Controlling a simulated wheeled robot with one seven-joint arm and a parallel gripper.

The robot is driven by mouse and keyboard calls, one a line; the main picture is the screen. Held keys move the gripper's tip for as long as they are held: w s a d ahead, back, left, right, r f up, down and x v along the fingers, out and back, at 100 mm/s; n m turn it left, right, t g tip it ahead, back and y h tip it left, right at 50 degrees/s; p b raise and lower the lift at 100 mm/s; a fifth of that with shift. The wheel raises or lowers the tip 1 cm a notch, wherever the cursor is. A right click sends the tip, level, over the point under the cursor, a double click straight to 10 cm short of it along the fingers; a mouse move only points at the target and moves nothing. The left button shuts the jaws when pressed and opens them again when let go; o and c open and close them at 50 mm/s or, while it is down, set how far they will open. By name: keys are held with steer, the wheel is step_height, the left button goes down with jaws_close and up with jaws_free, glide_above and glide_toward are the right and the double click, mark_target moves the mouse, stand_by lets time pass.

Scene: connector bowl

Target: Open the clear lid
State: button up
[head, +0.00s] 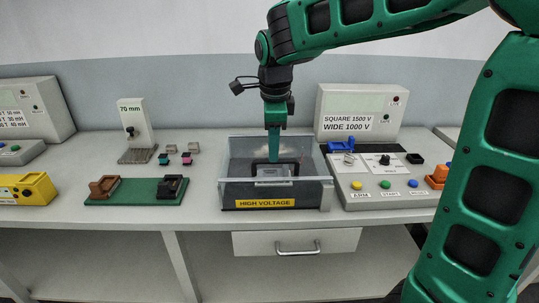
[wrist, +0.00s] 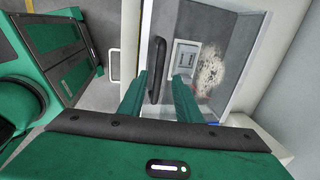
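The clear lid (head: 240,165) lies flat over the grey box labelled HIGH VOLTAGE (head: 265,203); it also shows in the wrist view (wrist: 228,35). A black bar handle (wrist: 155,65) stands on the lid. My gripper (head: 274,158) points down at the lid from above. In the wrist view, my two green fingers (wrist: 160,78) are apart, one on each side of the handle. The left finger looks close to the bar and a gap shows at the right one. I cannot tell whether either touches it. A pale block (wrist: 185,53) shows through the lid.
A control panel (head: 385,185) with coloured buttons stands right of the box, with a voltage sign box (head: 360,113) behind. At left are a green board (head: 137,191), small coloured connectors (head: 163,159) and a yellow device (head: 27,188). The bench between them is partly clear.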

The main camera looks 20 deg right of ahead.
steer(key=shift+w+d+f, duration=0.1)
steer(key=shift+w+f, duration=0.05)
steer(key=shift+f, duration=0.6)
steer(key=shift+w+d+f, duration=0.1)
steer(key=shift+f, duration=0.65)
